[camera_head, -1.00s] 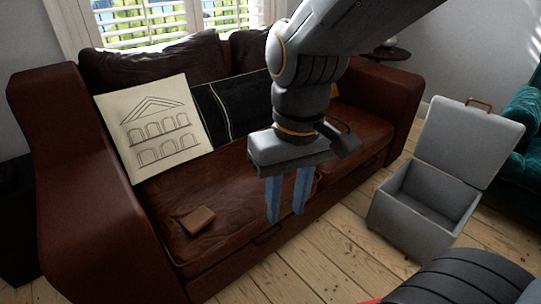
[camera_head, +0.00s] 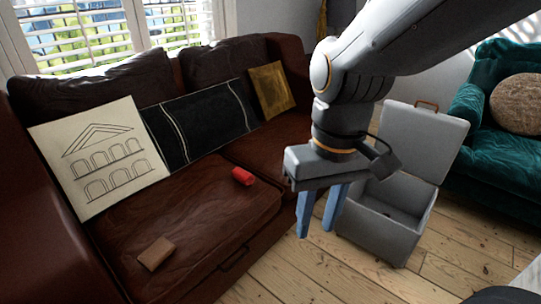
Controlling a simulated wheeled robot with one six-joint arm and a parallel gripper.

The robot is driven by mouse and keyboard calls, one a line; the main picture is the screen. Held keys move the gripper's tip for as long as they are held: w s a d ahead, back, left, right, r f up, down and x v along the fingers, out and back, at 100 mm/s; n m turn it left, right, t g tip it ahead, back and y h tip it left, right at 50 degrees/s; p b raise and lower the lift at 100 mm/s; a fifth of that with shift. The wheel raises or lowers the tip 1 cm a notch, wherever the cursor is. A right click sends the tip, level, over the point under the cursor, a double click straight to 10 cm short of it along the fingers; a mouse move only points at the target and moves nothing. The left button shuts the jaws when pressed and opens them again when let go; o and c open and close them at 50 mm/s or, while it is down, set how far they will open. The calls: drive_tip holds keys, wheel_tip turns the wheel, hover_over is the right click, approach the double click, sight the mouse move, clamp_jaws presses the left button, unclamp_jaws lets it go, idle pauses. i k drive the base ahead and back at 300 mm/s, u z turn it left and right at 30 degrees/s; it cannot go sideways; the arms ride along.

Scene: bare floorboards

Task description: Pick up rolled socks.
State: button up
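A small red roll (camera_head: 242,176), which looks like the rolled socks, lies on the brown leather sofa's seat (camera_head: 190,205), toward its middle. My gripper (camera_head: 319,222) points down with its two blue fingers apart and nothing between them. In the picture it is to the right of and below the red roll, in front of the sofa's front edge, and clear of the roll.
A brown block-like object (camera_head: 156,253) lies on the near seat. A house-print cushion (camera_head: 100,160), a black cushion (camera_head: 205,122) and a yellow cushion (camera_head: 271,89) lean on the backrest. An open grey box (camera_head: 385,228) stands behind my gripper. A teal armchair (camera_head: 470,105) is at right.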

sight(246, 178)
drive_tip(key=z, duration=0.2)
drive_tip(key=i, duration=1.1)
drive_tip(key=u, duration=0.6)
